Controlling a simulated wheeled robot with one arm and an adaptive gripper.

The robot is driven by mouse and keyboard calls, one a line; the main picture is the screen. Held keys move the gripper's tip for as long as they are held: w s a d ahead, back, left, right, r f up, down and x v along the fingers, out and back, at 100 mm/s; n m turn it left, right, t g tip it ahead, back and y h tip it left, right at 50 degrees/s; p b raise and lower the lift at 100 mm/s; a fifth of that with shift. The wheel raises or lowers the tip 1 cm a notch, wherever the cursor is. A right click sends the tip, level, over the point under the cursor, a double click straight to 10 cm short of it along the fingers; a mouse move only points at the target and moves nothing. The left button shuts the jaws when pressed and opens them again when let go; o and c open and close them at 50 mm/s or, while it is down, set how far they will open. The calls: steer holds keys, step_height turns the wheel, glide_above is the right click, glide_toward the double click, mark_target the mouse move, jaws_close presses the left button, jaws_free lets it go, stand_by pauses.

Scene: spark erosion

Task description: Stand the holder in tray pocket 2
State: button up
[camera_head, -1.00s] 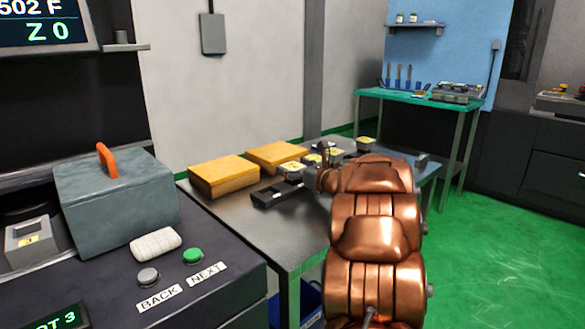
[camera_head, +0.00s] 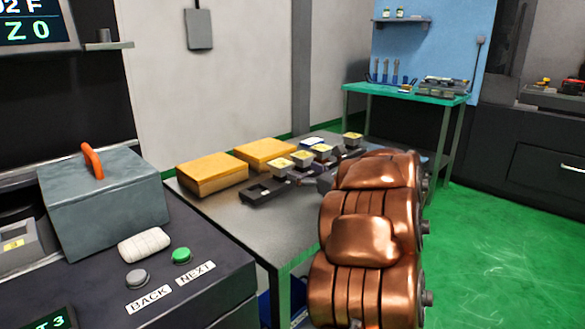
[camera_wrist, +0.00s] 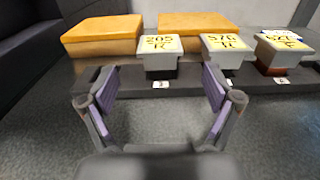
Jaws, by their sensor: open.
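My gripper (camera_wrist: 157,92) is open and empty in the wrist view, its two purple-padded fingers spread wide. Beyond and between the fingers stands a grey holder with a yellow top reading about "205" (camera_wrist: 160,44). A second yellow-topped holder (camera_wrist: 227,42) and a third (camera_wrist: 286,46) stand to its right. All appear upright along the dark tray (camera_wrist: 125,82). In the head view the tray's near left end (camera_head: 262,191) shows an empty pocket, with several holders (camera_head: 280,164) behind it. The small pocket labels are too blurred to read. My arm largely hides the gripper there.
Two orange-yellow boxes (camera_head: 211,173) lie behind the tray on the metal bench (camera_head: 235,216). A dark console with a grey case (camera_head: 105,205) and buttons stands at left. A green-topped table (camera_head: 405,92) is at the back. Green floor at right is clear.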

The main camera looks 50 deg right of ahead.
steer(key=shift+s, duration=1.4)
